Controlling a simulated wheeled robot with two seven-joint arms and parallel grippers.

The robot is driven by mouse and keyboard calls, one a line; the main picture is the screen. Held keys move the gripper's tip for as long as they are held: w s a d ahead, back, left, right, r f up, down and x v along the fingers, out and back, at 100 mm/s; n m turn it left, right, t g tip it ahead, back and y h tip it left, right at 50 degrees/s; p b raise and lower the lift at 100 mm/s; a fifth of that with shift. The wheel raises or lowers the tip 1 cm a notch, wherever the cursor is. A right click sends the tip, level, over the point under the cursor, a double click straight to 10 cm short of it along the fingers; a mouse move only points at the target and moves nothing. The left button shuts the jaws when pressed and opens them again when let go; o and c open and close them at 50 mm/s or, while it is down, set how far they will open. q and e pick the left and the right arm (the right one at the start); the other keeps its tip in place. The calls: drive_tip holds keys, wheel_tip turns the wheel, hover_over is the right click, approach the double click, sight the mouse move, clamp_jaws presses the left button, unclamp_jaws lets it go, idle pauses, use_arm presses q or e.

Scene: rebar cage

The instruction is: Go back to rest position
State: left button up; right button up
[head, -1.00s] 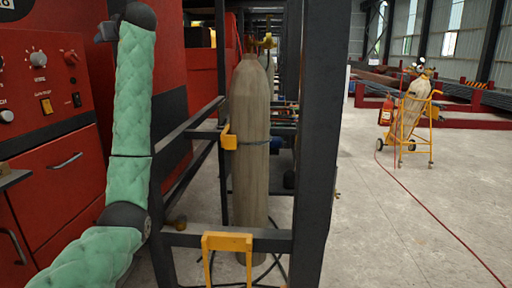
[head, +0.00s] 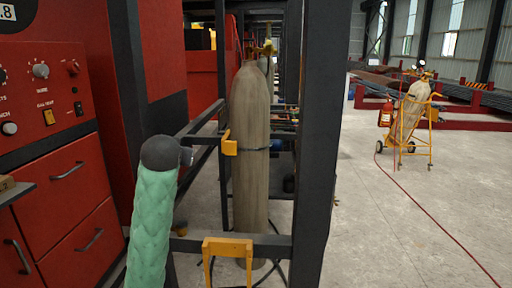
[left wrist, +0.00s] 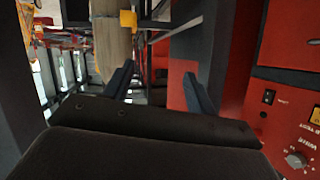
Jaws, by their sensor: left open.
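My left arm (head: 150,220), in a green padded sleeve with a dark rounded joint at its top, stands in the lower left of the head view, in front of the red cabinet and the dark metal frame. My left gripper (left wrist: 157,86) shows in the left wrist view, with its two dark blue fingers apart and nothing visible between them. In the head view I cannot make out its fingers. My right arm and gripper are in neither view.
A red control cabinet (head: 65,190) stands at left. A dark metal frame (head: 318,150) holds a tan gas cylinder (head: 250,170), with a yellow bracket (head: 228,262) low in front. A yellow cylinder cart (head: 410,140) stands far right. The concrete floor between has a red hose.

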use_arm(q)
drive_tip(key=s+d+f+m+g+h+p, duration=0.15)
drive_tip(key=s+d+f, duration=0.25)
drive_tip(key=s+f, duration=0.75)
drive_tip(key=s+d+f+m+g+h+p, duration=0.1)
drive_tip(key=s+d+f+g+h+p, duration=0.2)
drive_tip(key=s+f, duration=0.85)
drive_tip(key=s+d+f+g+p, duration=0.1)
drive_tip(key=s+f+g, duration=0.2)
drive_tip(key=s+f, duration=0.8)
drive_tip(key=s+d+f+g+p, duration=0.1)
drive_tip(key=s+f+g, duration=0.2)
drive_tip(key=s+f, duration=0.9)
drive_tip(key=s+n+y, duration=0.1)
drive_tip(key=s, duration=0.3)
drive_tip(key=shift+s+g, duration=0.35)
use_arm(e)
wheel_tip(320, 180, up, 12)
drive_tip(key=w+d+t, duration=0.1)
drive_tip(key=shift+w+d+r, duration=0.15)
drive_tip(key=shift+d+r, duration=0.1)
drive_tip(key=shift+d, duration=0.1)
use_arm(q)
drive_tip(key=shift+d+f, duration=0.1)
drive_tip(key=shift+f, duration=0.05)
